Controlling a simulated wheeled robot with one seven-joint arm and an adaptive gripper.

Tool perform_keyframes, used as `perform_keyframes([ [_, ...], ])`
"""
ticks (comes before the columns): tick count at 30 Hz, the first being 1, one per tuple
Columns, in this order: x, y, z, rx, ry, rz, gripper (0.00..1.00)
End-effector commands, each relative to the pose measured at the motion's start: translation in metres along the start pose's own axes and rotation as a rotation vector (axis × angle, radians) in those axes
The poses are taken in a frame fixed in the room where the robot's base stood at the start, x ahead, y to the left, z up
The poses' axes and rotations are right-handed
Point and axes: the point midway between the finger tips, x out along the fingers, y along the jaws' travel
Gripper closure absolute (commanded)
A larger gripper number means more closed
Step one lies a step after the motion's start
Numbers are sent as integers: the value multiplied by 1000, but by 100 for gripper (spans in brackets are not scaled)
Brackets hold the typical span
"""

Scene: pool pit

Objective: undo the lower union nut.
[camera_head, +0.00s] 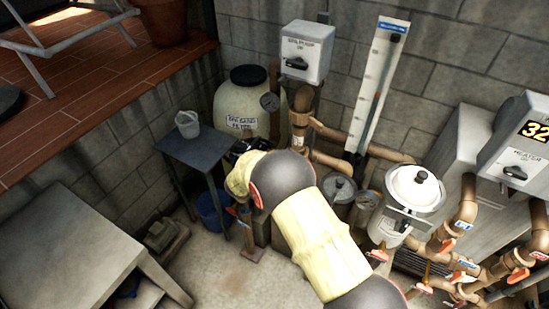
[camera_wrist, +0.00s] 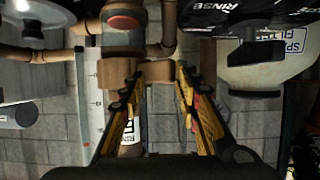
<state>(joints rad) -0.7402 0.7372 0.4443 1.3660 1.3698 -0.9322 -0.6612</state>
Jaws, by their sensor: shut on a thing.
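A brown pipe runs close by, and a white label reading RINSE (camera_wrist: 157,100) shows between the fingers. In the head view my yellow-sleeved arm covers the work spot, so the gripper and the nut cannot be made out there.
A cream filter tank (camera_head: 247,95) and a switch box (camera_head: 305,52) stand at the back wall. A small dark table (camera_head: 200,150) carries a grey bucket (camera_head: 187,124). Brown pipes and a white-lidded pot (camera_head: 414,188) crowd the right. Floor at the lower middle is clear.

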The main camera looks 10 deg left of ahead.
Motion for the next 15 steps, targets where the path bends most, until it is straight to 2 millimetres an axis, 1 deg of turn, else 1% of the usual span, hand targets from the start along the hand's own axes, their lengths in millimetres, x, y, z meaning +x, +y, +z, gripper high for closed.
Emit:
perform_keyframes([
  [1,2,-6,-33,25,40,-6,100],
  [5,2,-6,-33,25,40,-6,100],
  [6,2,-6,-33,25,40,-6,70],
  [11,2,-7,-32,25,40,-7,70],
  [15,2,-6,-26,21,33,-6,70],
])
